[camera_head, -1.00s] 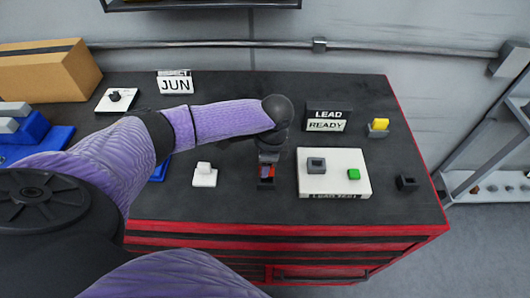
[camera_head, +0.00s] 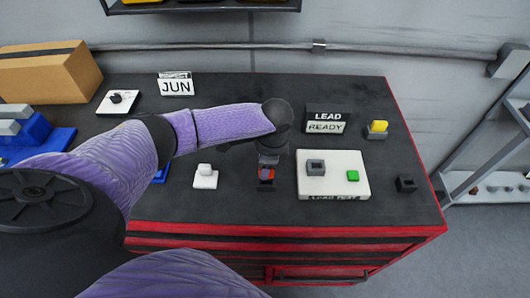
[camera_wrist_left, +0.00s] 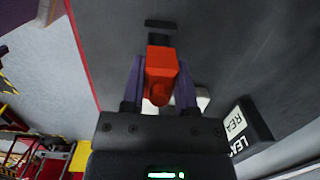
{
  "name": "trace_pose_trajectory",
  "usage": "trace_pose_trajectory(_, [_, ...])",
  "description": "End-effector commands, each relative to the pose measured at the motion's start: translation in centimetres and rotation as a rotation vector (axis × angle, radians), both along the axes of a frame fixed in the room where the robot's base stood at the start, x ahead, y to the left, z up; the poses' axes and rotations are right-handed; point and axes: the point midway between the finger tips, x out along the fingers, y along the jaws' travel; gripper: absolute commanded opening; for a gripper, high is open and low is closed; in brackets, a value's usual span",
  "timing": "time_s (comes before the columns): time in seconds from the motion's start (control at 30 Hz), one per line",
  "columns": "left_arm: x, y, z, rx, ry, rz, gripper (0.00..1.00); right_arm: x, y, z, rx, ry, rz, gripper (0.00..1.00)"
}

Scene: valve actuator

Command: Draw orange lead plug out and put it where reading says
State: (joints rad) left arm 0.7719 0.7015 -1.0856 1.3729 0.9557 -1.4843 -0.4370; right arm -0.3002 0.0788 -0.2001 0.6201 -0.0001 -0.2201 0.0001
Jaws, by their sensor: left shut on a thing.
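The orange lead plug (camera_head: 266,174) is between the fingers of my left gripper (camera_head: 267,170), which is shut on it and points down. The plug also shows in the left wrist view (camera_wrist_left: 160,72), with a finger on each side. A dark block (camera_head: 266,185) shows right below the plug; I cannot tell whether the plug is seated in it. The LEAD sign (camera_head: 327,118) reads READY. My right gripper is not in view.
A white switch block (camera_head: 205,177) is left of the gripper. A JUN sign (camera_head: 175,85) and a cardboard box (camera_head: 48,71) stand at back left.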

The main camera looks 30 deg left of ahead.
Motion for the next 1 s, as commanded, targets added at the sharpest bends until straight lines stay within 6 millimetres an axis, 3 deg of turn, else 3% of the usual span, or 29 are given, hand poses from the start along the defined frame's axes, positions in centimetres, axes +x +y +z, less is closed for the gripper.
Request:
trace_pose_trajectory(0.43, [0.03, -0.01, 0.16, 0.000, 0.000, 0.000, 0.00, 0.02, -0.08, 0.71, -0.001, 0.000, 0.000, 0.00])
trace_pose_trajectory(1.0, [0.02, -0.03, -0.69, -0.001, -0.001, 0.001, 0.00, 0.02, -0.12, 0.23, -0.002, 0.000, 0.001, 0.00])
